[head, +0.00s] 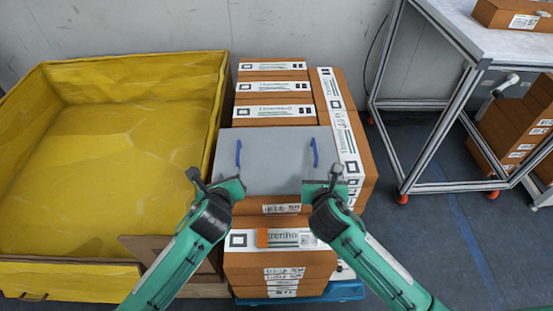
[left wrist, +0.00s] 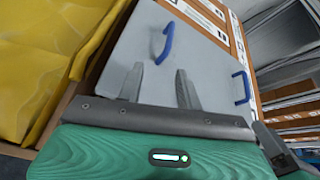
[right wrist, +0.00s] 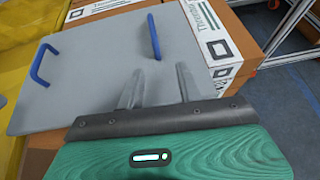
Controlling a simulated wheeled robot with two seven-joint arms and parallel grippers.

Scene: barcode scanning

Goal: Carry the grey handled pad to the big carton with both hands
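The grey pad (head: 275,158) lies flat on the stacked cartons, with a blue handle near its left side (head: 238,153) and another near its right side (head: 314,152). My left gripper (head: 194,176) is at the pad's near left corner, short of the left handle. In the left wrist view its two fingers (left wrist: 160,85) are apart with nothing between them. My right gripper (head: 336,174) is at the near right corner, short of the right handle. Its fingers (right wrist: 160,85) are also apart and empty. The big carton (head: 140,60), lined in yellow, stands open at the left.
Brown cartons with white labels (head: 273,112) are stacked behind, right of and in front of the pad. A blue pallet (head: 345,291) shows under them. A metal-framed table (head: 480,50) stands at the right, with more cartons beneath. The big carton's near flap (head: 150,247) sticks out toward the stack.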

